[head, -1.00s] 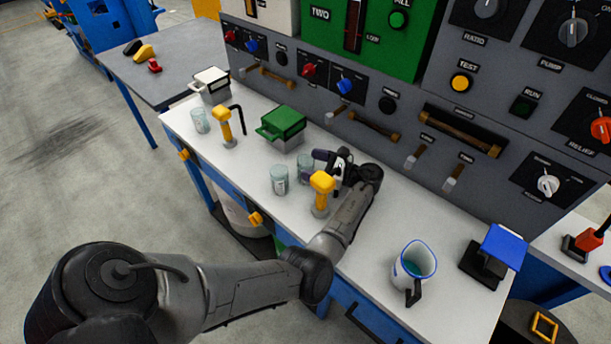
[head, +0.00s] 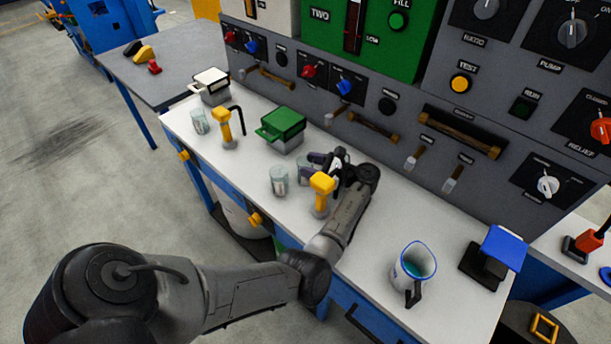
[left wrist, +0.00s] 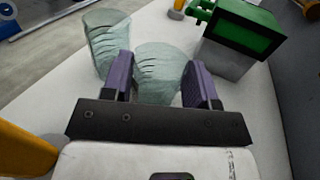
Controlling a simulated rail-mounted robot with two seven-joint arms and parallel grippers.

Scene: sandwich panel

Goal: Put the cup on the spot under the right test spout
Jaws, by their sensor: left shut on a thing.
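My left gripper (left wrist: 161,84) is shut on a clear, pale green glass cup (left wrist: 157,65), with one purple finger on each side of it. In the head view this cup (head: 303,173) is on or just above the white bench, partly hidden by my gripper (head: 318,164) and a yellow-topped post. A second clear cup (head: 279,181) stands just left of it and also shows in the left wrist view (left wrist: 105,42). A third clear cup (head: 199,122) stands farther left. I cannot make out which fitting is the right test spout. My right gripper is not in view.
A yellow-topped post (head: 321,190) stands close in front of the held cup. A green box (head: 281,130) is behind it. A blue-rimmed jug (head: 413,268) and a blue-topped black stand (head: 494,255) are to the right. Clear bench lies between my arm and the jug.

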